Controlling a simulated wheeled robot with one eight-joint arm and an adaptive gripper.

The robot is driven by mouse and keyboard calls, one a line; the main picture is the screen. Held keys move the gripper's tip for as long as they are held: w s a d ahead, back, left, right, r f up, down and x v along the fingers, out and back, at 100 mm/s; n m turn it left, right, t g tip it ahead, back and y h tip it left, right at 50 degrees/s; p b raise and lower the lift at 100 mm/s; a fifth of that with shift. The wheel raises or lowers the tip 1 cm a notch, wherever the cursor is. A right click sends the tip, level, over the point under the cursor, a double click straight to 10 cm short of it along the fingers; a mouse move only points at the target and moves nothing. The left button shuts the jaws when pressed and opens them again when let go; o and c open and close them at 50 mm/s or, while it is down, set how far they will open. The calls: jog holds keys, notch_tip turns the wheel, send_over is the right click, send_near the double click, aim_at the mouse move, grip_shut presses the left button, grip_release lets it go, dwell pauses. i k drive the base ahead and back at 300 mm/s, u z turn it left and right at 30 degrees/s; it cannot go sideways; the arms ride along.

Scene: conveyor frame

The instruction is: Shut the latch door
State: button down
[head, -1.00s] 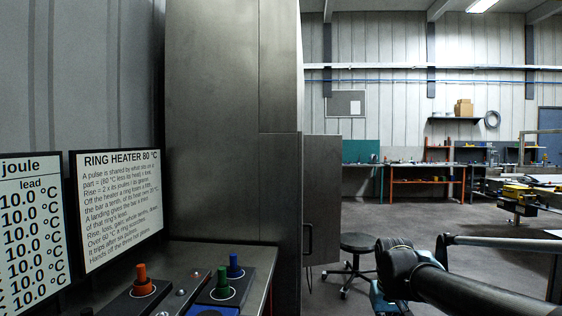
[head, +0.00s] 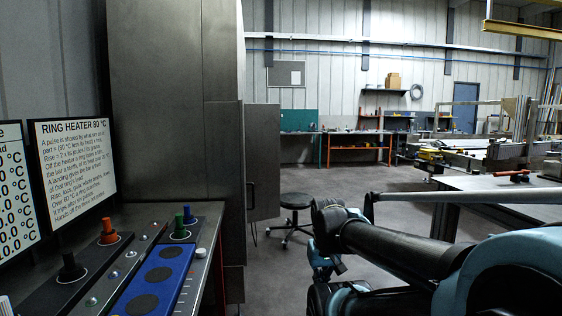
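A grey door panel (head: 263,158) stands swung out from the right side of a tall metal cabinet (head: 165,120). It looks like the latch door and stands open. A dark bar handle (head: 250,196) is on its lower left part. The cabinet's front face is turned away from me, so its opening is hidden. My dark arm with light-blue joints reaches in from the lower right, its bend just right of a stool and apart from the door. No gripper fingers can be made out.
A round black stool (head: 295,202) stands on the floor right of the door. A control bench (head: 200,225) with coloured pegs and a blue panel (head: 155,278) is at lower left, beside a ring heater sign (head: 77,165). A grey table (head: 480,184) is at right. Floor beyond the stool is clear.

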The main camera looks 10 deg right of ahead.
aim_at(262, 121)
jog(key=z, duration=0.3)
jog(key=i, duration=0.65)
jog(key=z, duration=0.6)
jog(key=i, duration=1.25)
jog(key=u, duration=0.4)
jog(key=i, duration=1.3)
jog(key=u, duration=0.6)
